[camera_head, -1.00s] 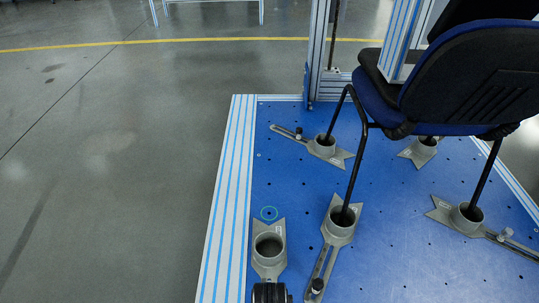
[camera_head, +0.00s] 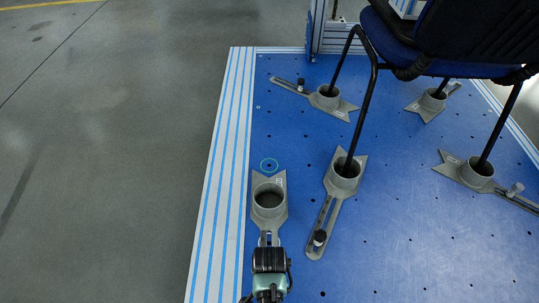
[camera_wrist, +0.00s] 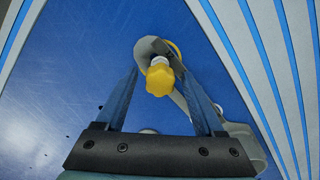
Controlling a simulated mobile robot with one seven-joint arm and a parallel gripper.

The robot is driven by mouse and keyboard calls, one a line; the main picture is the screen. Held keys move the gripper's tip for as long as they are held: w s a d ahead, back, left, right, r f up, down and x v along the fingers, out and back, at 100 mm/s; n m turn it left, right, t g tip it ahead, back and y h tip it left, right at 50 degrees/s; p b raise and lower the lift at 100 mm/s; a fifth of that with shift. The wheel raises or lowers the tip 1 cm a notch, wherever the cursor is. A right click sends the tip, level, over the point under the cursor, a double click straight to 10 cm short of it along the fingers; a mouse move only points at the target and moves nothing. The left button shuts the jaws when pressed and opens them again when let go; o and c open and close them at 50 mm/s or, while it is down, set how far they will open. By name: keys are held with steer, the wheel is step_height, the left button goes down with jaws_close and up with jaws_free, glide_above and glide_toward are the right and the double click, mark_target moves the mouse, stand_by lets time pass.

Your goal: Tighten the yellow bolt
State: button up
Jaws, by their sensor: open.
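The yellow bolt (camera_wrist: 160,82) has a lobed yellow head and shows in the upper middle of the wrist view. It stands at a grey metal bracket (camera_wrist: 240,142) on the blue plate. My gripper (camera_wrist: 160,70) is open, with one finger to the left of the bolt head and the other to its right. I cannot tell whether either finger touches it. In the head view my gripper (camera_head: 270,262) is at the bottom, over the near end of the empty grey bracket (camera_head: 268,200). The yellow bolt is hidden there.
A blue and black chair (camera_head: 460,40) stands at the right, its legs in grey cup brackets. One bracket with a black knob (camera_head: 320,238) lies just right of my gripper. A striped aluminium edge (camera_head: 220,180) borders the blue plate (camera_head: 400,215) on the left.

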steer(key=shift+f, duration=0.35)
steer(key=shift+r+n, duration=0.15)
steer(key=shift+n, duration=0.15)
steer(key=shift+n+p, duration=0.75)
steer(key=shift+n, duration=0.95)
